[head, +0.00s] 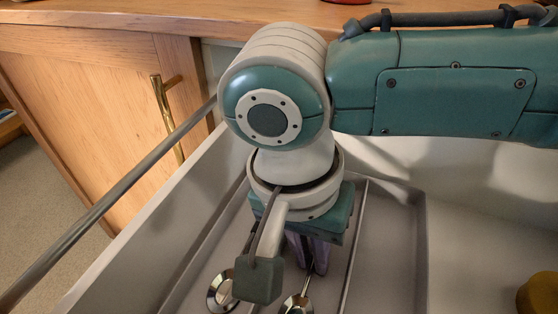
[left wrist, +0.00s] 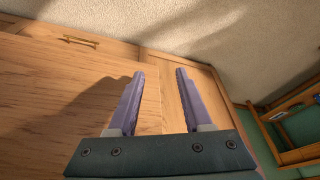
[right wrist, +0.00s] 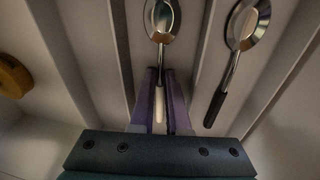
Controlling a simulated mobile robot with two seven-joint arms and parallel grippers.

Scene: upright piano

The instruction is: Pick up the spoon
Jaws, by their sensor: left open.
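A metal spoon with a pale handle (right wrist: 161,18) lies in the drawer compartment; its bowl also shows in the head view (head: 296,304). My right gripper (right wrist: 161,72) points down into the drawer, its purple fingers close together on either side of the pale handle. In the head view, the right gripper (head: 308,262) is partly hidden behind my wrist parts. A second spoon, with a black handle (right wrist: 214,108), lies in the neighbouring compartment, and its bowl shows in the head view (head: 221,292). My left gripper (left wrist: 160,72) is open and empty, with wooden cabinet fronts beyond it.
The grey drawer (head: 150,235) has thin dividers (head: 354,245) beside the right gripper. A yellow object (head: 540,293) sits at its right; it also shows in the right wrist view (right wrist: 12,76). A wooden cabinet door (head: 85,95) with a brass handle (head: 160,95) stands at left.

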